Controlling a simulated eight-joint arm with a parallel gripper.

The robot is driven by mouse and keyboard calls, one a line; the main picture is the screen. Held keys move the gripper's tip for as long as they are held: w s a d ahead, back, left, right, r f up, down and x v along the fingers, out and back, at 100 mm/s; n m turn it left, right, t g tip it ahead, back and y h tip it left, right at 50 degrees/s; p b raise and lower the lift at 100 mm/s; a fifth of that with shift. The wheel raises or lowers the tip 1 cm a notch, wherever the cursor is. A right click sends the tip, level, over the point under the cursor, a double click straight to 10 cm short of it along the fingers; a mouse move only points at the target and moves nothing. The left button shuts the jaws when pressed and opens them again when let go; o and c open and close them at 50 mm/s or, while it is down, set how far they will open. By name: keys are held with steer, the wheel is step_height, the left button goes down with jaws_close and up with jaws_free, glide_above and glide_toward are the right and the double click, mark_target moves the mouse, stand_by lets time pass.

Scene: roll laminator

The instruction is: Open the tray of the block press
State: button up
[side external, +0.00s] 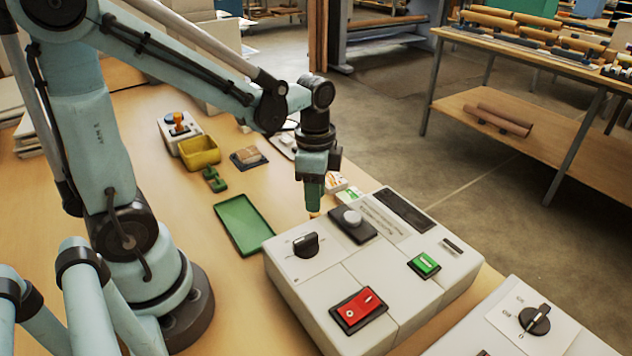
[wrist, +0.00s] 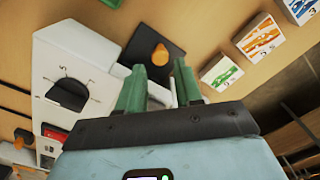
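My gripper (wrist: 157,68) is open, with its two green fingers apart and nothing held between them. In the wrist view an orange knob (wrist: 160,55) on a flat black plate (wrist: 148,30) shows just beyond the gap between the fingertips. The plate lies beside the white control box (wrist: 85,60). In the side view my gripper (side external: 313,205) points down at the far edge of this white box (side external: 310,275), and a bit of orange shows at its tip. The box hides the plate there. No label names the block press.
The box carries a black dial (side external: 305,245), a red switch (side external: 358,310) and a green switch (side external: 424,264). A green tray (side external: 243,223), a yellow bin (side external: 199,152) and a white device with an orange-topped knob (side external: 179,122) stand behind. Small printed boxes (wrist: 258,38) lie beside my gripper.

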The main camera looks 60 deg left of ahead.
steer(key=shift+f, duration=1.85)
jaws_close()
